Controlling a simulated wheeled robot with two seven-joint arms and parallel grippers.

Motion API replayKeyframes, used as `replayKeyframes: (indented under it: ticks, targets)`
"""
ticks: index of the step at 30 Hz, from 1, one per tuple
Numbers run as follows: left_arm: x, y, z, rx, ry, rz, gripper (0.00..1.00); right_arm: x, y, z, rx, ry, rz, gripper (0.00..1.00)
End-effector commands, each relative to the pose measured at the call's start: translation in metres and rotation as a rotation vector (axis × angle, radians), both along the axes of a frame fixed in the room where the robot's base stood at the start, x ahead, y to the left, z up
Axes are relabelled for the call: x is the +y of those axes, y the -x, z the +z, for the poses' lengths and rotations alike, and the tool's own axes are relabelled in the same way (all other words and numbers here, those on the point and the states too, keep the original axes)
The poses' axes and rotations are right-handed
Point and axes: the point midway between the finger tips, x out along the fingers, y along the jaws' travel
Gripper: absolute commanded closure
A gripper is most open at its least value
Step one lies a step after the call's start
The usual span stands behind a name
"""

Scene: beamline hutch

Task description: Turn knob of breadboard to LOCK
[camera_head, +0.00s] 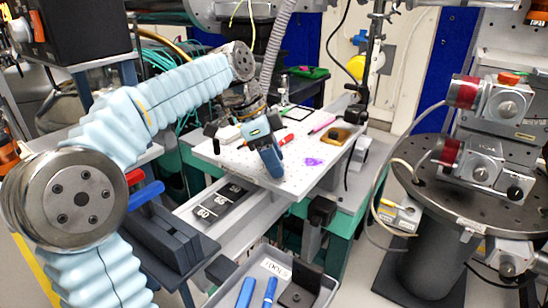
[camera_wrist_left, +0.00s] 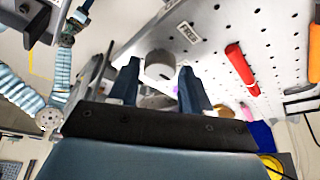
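The breadboard (camera_head: 315,150) is a white perforated plate in the middle of the head view. It shows tilted in the left wrist view (camera_wrist_left: 225,45). A short grey round knob (camera_wrist_left: 160,63) shows at its edge in the left wrist view. A small label (camera_wrist_left: 188,32) beside the knob seems to read FREE. My left gripper (camera_head: 268,158) is over the breadboard's near left edge and hides the knob in the head view. Its two dark blue fingers (camera_wrist_left: 159,78) are apart, with the knob showing between their tips. I cannot tell whether they touch it. My right gripper is not in view.
A red pen (camera_wrist_left: 240,63) and an orange object (camera_wrist_left: 238,170) are absent from the fingers' gap; a pink marker (camera_head: 322,124) lies on the breadboard. A grey tray (camera_head: 232,275) with blue pens stands in front. A round perforated stage (camera_head: 425,160) with cameras stands right.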

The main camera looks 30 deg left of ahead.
Motion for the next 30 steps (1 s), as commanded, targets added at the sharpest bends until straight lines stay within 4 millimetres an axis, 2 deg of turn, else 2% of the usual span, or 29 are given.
replayKeyframes:
  ticks: [3,11,14,17,24,30]
  targets:
    - [0.000,0.000,0.000,0.002,0.000,0.001,0.38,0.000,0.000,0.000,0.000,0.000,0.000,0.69]
    - [0.000,0.000,0.000,0.002,0.000,0.000,0.38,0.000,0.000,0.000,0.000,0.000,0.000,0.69]
    - [0.002,0.001,0.007,0.001,0.001,0.001,0.38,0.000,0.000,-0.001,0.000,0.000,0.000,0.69]
    - [0.008,0.004,0.022,-0.001,0.001,0.001,0.38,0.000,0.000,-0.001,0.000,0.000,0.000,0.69]
    - [0.029,0.016,0.081,-0.003,0.000,0.002,0.38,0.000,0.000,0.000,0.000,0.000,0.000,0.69]
    - [0.040,0.023,0.112,0.000,0.000,0.001,0.38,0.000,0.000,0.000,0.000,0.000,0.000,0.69]
